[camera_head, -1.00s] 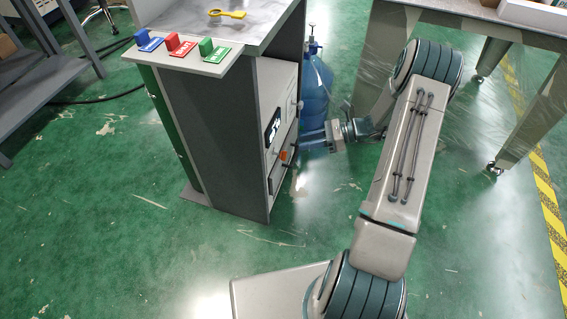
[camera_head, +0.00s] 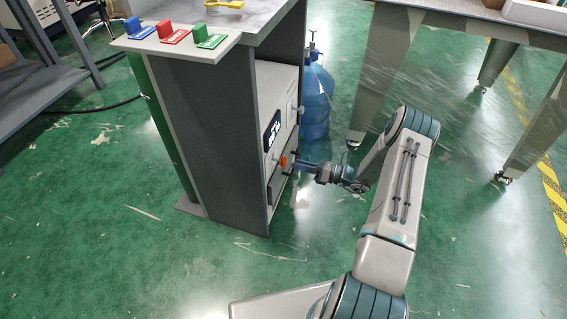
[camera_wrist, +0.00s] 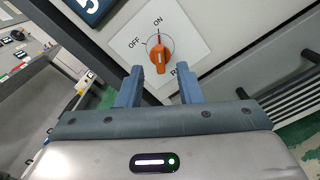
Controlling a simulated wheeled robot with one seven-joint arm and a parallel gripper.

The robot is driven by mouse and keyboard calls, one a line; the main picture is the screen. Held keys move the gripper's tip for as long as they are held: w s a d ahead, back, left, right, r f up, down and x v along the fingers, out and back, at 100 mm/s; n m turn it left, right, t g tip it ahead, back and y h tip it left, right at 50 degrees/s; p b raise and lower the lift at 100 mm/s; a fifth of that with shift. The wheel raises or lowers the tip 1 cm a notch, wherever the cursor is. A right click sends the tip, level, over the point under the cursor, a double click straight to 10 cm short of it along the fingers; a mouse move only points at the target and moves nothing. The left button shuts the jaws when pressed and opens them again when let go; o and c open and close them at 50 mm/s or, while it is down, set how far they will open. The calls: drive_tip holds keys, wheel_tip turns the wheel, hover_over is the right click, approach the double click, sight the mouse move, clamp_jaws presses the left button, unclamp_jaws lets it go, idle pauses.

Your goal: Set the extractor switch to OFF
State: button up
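The extractor switch is an orange rotary knob (camera_wrist: 160,55) on a white plate (camera_wrist: 190,45), marked OFF at upper left and ON at top. Its red-tipped end points up toward ON.
The grey cabinet (camera_head: 215,120) carries a dark display (camera_head: 272,131) above the knob. Blue, red and green blocks (camera_head: 172,33) and a yellow tool (camera_head: 224,3) lie on top. A blue water bottle (camera_head: 316,100) stands behind. A table (camera_head: 450,10) is at right.

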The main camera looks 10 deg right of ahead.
sight(284, 163)
drive_tip(key=b+x, duration=0.1)
drive_tip(key=x, duration=0.5)
drive_tip(key=shift+w+a, duration=0.15)
drive_tip(key=shift+a, duration=0.1)
drive_tip(key=c, duration=0.6)
